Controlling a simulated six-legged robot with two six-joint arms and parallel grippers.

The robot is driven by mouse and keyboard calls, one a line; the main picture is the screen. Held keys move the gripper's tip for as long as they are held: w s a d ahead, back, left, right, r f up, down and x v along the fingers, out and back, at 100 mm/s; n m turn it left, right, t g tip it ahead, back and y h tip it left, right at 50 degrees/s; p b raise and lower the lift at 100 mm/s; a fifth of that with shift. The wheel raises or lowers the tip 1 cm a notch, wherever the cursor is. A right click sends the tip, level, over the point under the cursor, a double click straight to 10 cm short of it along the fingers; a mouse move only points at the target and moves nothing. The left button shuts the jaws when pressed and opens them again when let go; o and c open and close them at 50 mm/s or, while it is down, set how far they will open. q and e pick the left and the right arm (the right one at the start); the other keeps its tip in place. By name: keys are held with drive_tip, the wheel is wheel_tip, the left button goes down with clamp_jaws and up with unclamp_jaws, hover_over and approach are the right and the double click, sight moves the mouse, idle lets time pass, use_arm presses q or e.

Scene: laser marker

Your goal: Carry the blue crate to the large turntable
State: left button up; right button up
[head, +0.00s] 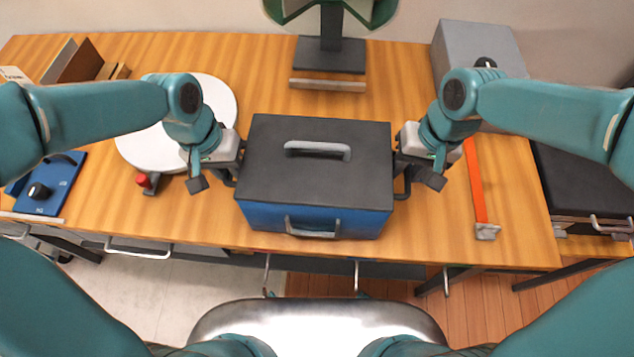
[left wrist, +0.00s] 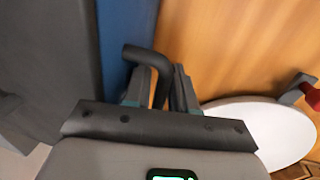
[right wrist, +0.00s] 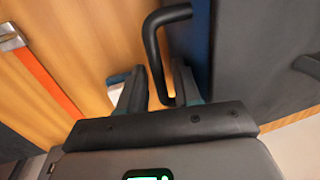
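The blue crate (head: 268,215), with a dark grey lid (head: 265,165), sits on the wooden table in the middle of the head view. Its dark side handles show in the left wrist view (left wrist: 148,55) and the right wrist view (right wrist: 155,45). My left gripper (head: 215,180) is at the left handle, which lies between its fingers; a narrow gap shows beside the bar. My right gripper (head: 415,178) is open around the right handle, with a gap between finger and bar. The large white turntable (head: 150,150) is left of the crate, partly behind my left arm.
A red-knobbed clamp (head: 143,181) is at the turntable's front edge. A blue control box (head: 50,190) is at far left. A dark stand (head: 330,55) is behind the crate. An orange strip (head: 474,180) and a grey box (head: 475,40) are at right.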

use_arm(q)
drive_tip(key=shift+w, duration=0.1)
drive_tip(key=c, duration=0.4)
use_arm(e)
drive_tip(key=shift+w, duration=0.1)
drive_tip(key=c, duration=0.4)
use_arm(q)
clamp_jaws()
use_arm(e)
clamp_jaws()
use_arm(q)
drive_tip(key=shift+r, duration=0.1)
use_arm(e)
drive_tip(key=shift+r, duration=0.1)
